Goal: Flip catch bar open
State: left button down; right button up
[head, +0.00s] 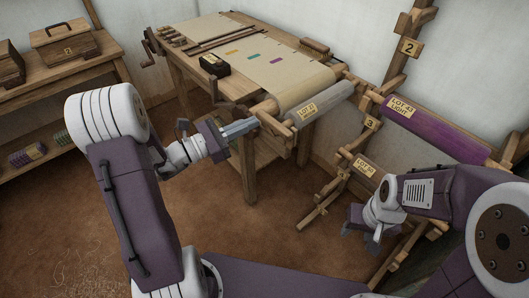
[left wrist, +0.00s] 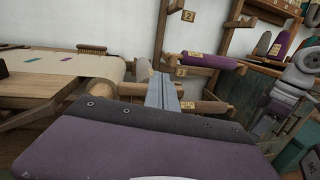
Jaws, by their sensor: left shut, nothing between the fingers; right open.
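The loom table (head: 240,95) stands in the middle of the head view with cream cloth (head: 285,72) stretched over it. A grey roll (head: 325,102) labelled LOT 27 lies along its near right end, on wooden brackets. A short wooden bar (head: 272,124) sits at the roll's near end; I cannot tell for sure that it is the catch bar. My left gripper (head: 250,124) is shut and empty, its fingertips right beside this bar; contact is unclear. The shut fingers also show in the left wrist view (left wrist: 163,92). My right gripper (head: 363,220) is open and empty, low beside the rack.
A wooden rack (head: 372,125) with numbered tags stands right of the loom, holding a purple roll (head: 430,128) labelled LOT 43. A black box (head: 214,66) sits on the loom table. A shelf (head: 70,82) with wooden boxes is at left. The floor in front is clear.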

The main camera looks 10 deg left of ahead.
pick_arm(q)
jog(key=a+f+n+t+y+b, duration=0.2)
jog(key=a+f+n+b, duration=0.1)
jog(key=a+f, duration=0.3)
notch_tip(320, 180, down, 2)
jog(key=shift+a+f+y, duration=0.1)
jog(key=shift+a+y, duration=0.2)
jog(key=shift+a, duration=0.05)
pick_arm(e)
notch_tip(320, 180, down, 6)
jog(key=shift+s+d+r, duration=0.1)
jog(key=shift+r, duration=0.15)
pick_arm(q)
jog(key=b+x, duration=0.1)
jog(key=x, duration=0.9)
jog(key=shift+b, duration=0.35)
pick_arm(e)
jog(key=shift+f, duration=0.85)
